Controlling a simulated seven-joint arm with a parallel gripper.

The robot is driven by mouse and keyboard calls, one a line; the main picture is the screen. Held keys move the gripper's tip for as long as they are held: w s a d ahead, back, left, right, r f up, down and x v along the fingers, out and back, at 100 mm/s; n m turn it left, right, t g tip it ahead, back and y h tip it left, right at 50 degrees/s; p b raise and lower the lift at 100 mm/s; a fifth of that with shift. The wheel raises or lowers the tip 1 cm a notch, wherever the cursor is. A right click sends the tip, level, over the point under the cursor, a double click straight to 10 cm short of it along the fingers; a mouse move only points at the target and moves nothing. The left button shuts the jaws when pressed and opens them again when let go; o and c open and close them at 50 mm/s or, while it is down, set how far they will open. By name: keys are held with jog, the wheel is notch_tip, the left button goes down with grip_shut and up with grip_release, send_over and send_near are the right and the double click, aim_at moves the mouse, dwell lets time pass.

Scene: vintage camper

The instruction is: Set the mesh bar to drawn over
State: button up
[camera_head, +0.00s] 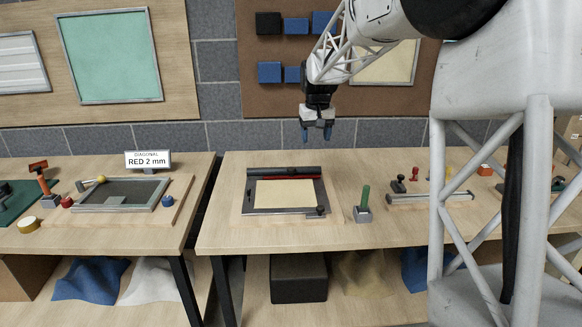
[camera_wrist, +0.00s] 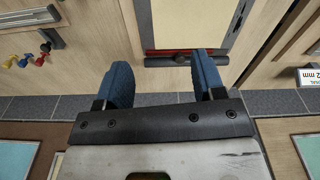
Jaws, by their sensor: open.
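A flat framed unit (camera_head: 243,209) lies on the middle bench, with a cream sheet (camera_head: 285,194) uncovered inside it. A dark bar (camera_head: 285,171), which looks like the mesh bar, lies along its back edge with a thin red strip in front. In the wrist view the dark bar (camera_wrist: 160,62) and the cream sheet (camera_wrist: 184,22) show beyond and between my fingers. My gripper (camera_head: 316,136) has blue fingers, is open and empty, and hangs above the back edge of the bench, apart from the bar. No mesh is seen over the sheet.
A green-handled tool (camera_head: 364,203) stands right of the unit. Several small stamps and a grey rail (camera_head: 430,197) lie farther right. The left bench holds another framed tray (camera_head: 121,208) and a "RED 2 mm" sign (camera_head: 148,160). The bench front is clear.

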jog(key=w+a+f, duration=0.3)
jog(key=w+f, duration=0.3)
jog(key=w, duration=0.6)
jog(key=n+g, duration=0.1)
send_over(292, 168)
notch_tip(292, 168, down, 10)
jog(key=shift+s+a+r, duration=0.1)
jog(key=shift+s+r, duration=0.05)
jog(key=shift+f, duration=3.9)
grip_shut()
